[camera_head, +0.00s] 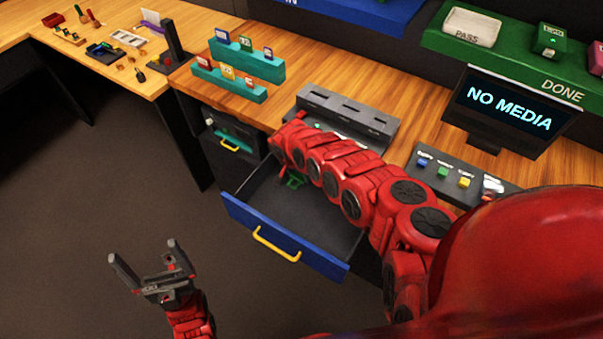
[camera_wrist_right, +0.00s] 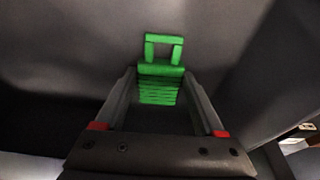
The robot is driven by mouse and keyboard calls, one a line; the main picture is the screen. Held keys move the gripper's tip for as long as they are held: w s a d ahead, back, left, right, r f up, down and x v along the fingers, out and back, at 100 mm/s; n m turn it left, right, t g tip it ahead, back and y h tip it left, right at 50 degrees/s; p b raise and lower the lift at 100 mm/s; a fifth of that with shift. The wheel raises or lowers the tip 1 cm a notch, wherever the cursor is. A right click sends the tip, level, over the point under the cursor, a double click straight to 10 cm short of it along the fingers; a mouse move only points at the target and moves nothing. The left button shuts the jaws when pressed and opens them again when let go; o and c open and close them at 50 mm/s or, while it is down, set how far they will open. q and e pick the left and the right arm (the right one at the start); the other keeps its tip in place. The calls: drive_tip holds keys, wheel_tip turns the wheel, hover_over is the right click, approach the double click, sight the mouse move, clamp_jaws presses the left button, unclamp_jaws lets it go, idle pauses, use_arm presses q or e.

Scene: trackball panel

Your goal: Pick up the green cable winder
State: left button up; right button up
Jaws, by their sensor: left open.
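The green cable winder (camera_head: 292,181) lies in the open blue-fronted drawer (camera_head: 330,225), partly hidden by my right arm in the head view. In the right wrist view the winder (camera_wrist_right: 159,75) shows a ribbed body and a square loop at its far end. My right gripper (camera_wrist_right: 159,76) is open, with its fingers on either side of the winder's body and narrow gaps beside it. Touch at the fingertips is not clear. My left gripper (camera_head: 143,250) is open and empty over the floor, left of the drawer.
The wooden desk above the drawer carries a dark slotted block (camera_head: 345,115), teal racks (camera_head: 230,82), a button panel (camera_head: 455,175) and a monitor (camera_head: 510,108). The floor at left is clear.

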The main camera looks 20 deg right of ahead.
drive_tip(key=c, duration=0.8)
drive_tip(key=shift+r, duration=0.1)
drive_tip(key=shift+c, duration=0.2)
